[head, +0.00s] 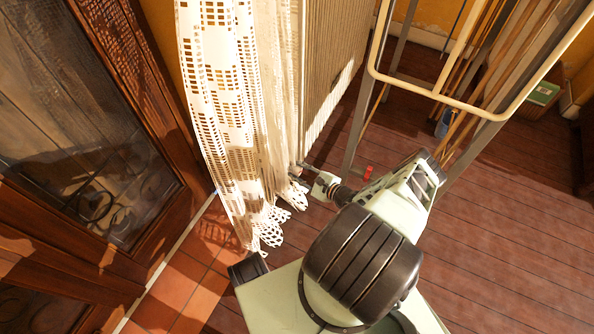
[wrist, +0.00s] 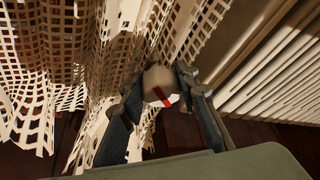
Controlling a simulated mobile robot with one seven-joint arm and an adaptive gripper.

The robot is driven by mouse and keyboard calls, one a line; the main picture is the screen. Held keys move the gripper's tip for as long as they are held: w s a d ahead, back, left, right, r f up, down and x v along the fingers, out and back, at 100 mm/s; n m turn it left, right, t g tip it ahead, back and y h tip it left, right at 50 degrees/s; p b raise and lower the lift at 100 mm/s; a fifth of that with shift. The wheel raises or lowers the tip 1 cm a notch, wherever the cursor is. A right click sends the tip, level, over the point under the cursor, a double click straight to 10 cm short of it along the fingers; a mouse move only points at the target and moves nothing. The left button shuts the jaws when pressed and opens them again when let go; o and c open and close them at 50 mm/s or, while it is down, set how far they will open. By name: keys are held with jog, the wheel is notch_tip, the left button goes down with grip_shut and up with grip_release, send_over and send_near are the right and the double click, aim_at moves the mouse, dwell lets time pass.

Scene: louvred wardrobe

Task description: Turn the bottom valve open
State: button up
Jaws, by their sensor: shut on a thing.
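The valve (wrist: 160,86) is a round, pale knob with a red mark on its face, in the middle of the wrist view. My gripper (wrist: 163,92) has one finger on each side of it and is shut on the knob. In the head view my gripper (head: 300,173) reaches low beside the lace curtain, near the foot of a ribbed white panel. I cannot make out the valve in the head view. How far it is turned is hard to tell.
A white lace curtain (head: 215,90) hangs close to my gripper and also fills the left of the wrist view (wrist: 45,60). The ribbed panel (head: 335,60) stands right of it. A metal rack frame (head: 440,97) stands at right. Wooden floor (head: 510,230) is clear at lower right.

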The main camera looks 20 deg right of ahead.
aim_at(298, 167)
jog(key=shift+f+n+t+h+b, duration=0.1)
jog(key=shift+n+t+h+b, duration=0.25)
jog(key=shift+n, duration=0.55)
jog(key=shift+n+t, duration=0.35)
jog(key=shift+n, duration=0.25)
jog(key=o, duration=1.2)
jog(key=shift+c, duration=0.2)
jog(key=r, duration=0.8)
jog(key=shift+d+r, duration=0.25)
jog(key=shift+r, duration=0.05)
jog(key=shift+a+r, duration=0.15)
jog(key=shift+r, duration=0.65)
